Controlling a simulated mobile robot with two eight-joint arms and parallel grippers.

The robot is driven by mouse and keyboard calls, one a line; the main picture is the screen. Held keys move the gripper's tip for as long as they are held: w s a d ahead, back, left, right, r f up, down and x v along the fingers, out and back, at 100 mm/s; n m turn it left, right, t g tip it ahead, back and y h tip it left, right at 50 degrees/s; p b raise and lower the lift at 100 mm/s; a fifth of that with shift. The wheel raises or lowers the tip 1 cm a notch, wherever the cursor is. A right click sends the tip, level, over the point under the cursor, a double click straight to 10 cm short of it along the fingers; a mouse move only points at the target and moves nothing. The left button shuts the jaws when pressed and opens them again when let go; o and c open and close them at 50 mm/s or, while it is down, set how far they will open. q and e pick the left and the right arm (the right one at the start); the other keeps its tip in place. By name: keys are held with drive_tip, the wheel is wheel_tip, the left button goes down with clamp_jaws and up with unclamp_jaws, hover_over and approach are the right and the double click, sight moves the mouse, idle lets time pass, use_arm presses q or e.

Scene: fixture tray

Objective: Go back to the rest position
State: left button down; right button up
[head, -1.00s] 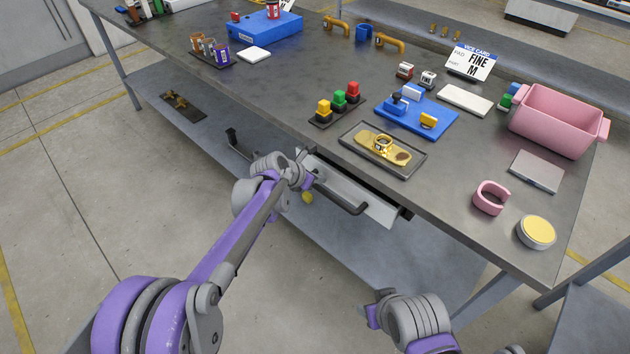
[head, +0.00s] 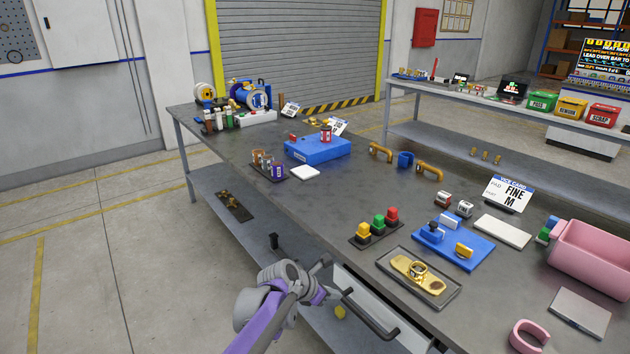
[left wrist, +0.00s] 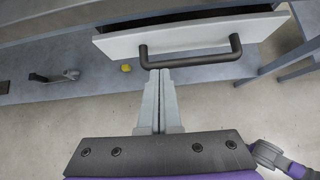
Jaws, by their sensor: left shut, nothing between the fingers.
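My left gripper (head: 322,278) is in front of the workbench's near edge, close to the drawer handle, in the head view. In the left wrist view the left gripper (left wrist: 160,78) is shut and empty, its fingertips pointing at the dark bar handle (left wrist: 190,60) of the drawer (left wrist: 270,27). Whether the fingertips touch the handle I cannot tell. The drawer (head: 352,295) stands partly open in the head view, and its handle (head: 372,318) shows there too. My right gripper is out of view.
The workbench top (head: 330,215) carries a gold part on a tray (head: 445,298), a blue fixture (head: 480,252), colored buttons (head: 377,224) and a pink bin (head: 595,245). A lower shelf (head: 215,185) runs under the bench. The floor at left (head: 90,280) is clear.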

use_arm(q)
drive_tip(key=s+a+r+m+y+p, duration=0.25)
drive_tip(key=s+a+r+m, duration=0.25)
drive_tip(key=s+a+m, duration=0.3)
drive_tip(key=s+a+r+m+y+p, duration=0.1)
drive_tip(key=s+a+r+m+p, duration=0.2)
drive_tip(key=s+a+r+m, duration=0.5)
drive_tip(key=s+a+f+m+y+p, duration=0.2)
drive_tip(key=s+a+m, duration=0.2)
drive_tip(key=s, duration=0.5)
drive_tip(key=s+a+f+m+y+p, duration=0.1)
drive_tip(key=s+a+m, duration=0.3)
drive_tip(key=s, duration=0.5)
drive_tip(key=shift+a+f+m+y+p, duration=0.35)
drive_tip(key=shift+a+f+p, duration=0.2)
drive_tip(key=shift+f, duration=0.2)
